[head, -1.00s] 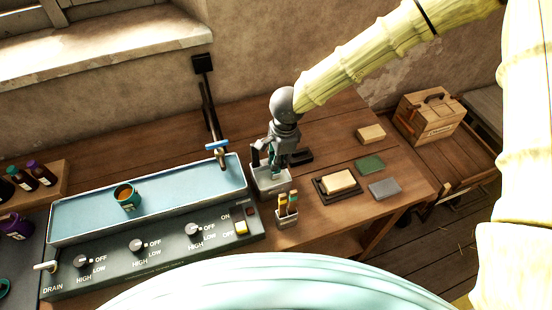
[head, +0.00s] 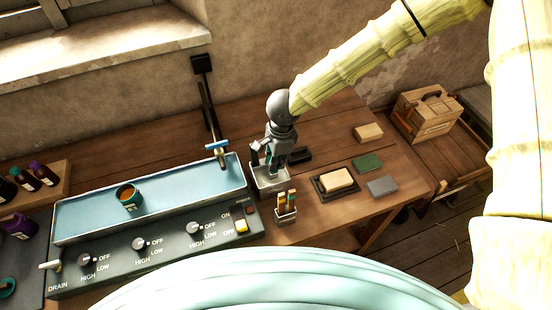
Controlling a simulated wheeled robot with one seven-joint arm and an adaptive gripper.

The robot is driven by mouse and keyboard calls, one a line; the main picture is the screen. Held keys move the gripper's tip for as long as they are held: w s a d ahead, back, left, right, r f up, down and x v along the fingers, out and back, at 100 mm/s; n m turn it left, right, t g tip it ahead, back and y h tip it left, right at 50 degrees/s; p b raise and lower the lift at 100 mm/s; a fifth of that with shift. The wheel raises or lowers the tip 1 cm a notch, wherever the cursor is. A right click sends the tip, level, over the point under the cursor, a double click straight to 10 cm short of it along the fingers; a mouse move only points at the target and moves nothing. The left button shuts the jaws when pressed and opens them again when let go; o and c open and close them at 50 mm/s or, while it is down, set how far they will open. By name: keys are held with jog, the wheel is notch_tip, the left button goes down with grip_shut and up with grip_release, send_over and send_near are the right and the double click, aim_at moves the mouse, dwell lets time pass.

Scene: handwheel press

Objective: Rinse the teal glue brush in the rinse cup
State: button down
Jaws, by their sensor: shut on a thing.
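My gripper (head: 269,160) is shut on the teal glue brush, of which only a small teal part (head: 272,157) shows between the fingers. The gripper points down over a pale grey square cup (head: 269,188), which looks like the rinse cup, at the right end of the sink trough. The brush's lower end is hidden by the fingers and the cup's rim, so I cannot tell how deep it sits. A teal pot (head: 130,203) with brown contents stands in the blue trough.
The trough (head: 85,213) has a front panel with knobs and switches. A tap (head: 217,150) rises behind it. A small holder (head: 285,217) with several brushes stands in front of the cup. A dish with a pale block (head: 337,179) and pads lie right. A black piece (head: 299,155) lies behind.

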jog(key=shift+s+a, duration=0.2)
jog(key=shift+a, duration=0.5)
jog(key=shift+w+d, duration=0.3)
jog(key=shift+d, duration=0.65)
jog(key=shift+s+a, duration=0.15)
jog(key=shift+a, duration=0.35)
jog(key=shift+r, duration=0.1)
jog(key=shift+r, duration=3.55)
jog(key=shift+r, duration=1.85)
